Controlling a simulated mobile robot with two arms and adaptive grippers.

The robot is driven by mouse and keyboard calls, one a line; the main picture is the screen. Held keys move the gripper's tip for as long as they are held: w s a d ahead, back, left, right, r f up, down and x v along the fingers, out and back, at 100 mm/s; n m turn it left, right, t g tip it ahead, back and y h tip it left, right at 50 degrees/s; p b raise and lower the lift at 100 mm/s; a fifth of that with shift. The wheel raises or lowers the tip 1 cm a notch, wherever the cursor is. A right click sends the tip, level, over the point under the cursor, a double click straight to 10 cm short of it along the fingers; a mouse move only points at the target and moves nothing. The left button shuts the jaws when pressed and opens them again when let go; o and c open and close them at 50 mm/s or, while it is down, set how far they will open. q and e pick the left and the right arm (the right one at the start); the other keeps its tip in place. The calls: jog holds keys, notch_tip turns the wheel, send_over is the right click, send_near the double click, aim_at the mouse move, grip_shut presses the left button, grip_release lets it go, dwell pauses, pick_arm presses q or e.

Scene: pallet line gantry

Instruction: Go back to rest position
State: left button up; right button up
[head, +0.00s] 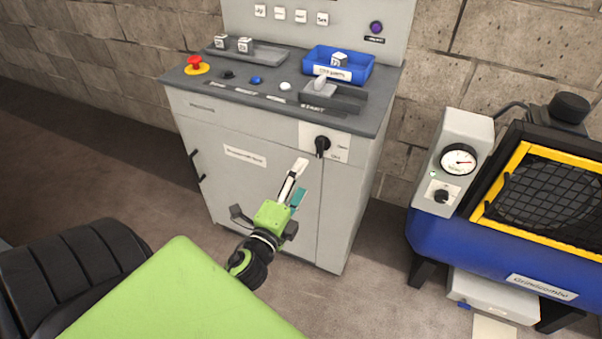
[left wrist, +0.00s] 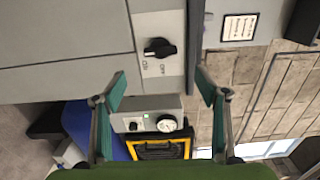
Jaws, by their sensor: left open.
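My left gripper (head: 299,182) is in front of the grey control cabinet (head: 240,160), just below a black rotary switch (head: 322,146) on a white plate. Its fingers are spread with nothing between them. In the left wrist view the two teal-padded fingers of the gripper (left wrist: 161,78) stand wide apart. The rotary switch (left wrist: 159,48) shows beyond them, in the gap and untouched. My right gripper is in neither view.
A blue machine with a yellow-framed mesh (head: 545,195) stands at the right. Floor is clear between them.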

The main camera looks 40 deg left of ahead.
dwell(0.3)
pick_arm(q)
jog(key=s+d+f+n+g+h, duration=0.1)
jog(key=s+d+f+n+g, duration=0.15)
jog(key=f, duration=0.85)
jog(key=s+d+f+n+g+h, duration=0.1)
jog(key=s+d+f+n+g, duration=0.15)
jog(key=f, duration=0.85)
jog(key=s+d+f+n+g+h, duration=0.1)
jog(key=s+d+f+g, duration=0.2)
jog(key=f, duration=0.7)
jog(key=s+d+f+n+g, duration=0.3)
jog(key=s+d+f+g, duration=0.1)
jog(key=s+f, duration=0.95)
jog(key=s+f+n+g, duration=0.2)
jog(key=s+f, duration=0.2)
jog(key=s, duration=0.5)
jog(key=s+f+n+g+h, duration=0.1)
jog(key=s+f, duration=0.3)
jog(key=s, duration=0.6)
jog(key=shift+a+f+n+g, duration=0.15)
jog(key=shift+a+n+g, duration=0.3)
jog(key=shift+g, duration=0.35)
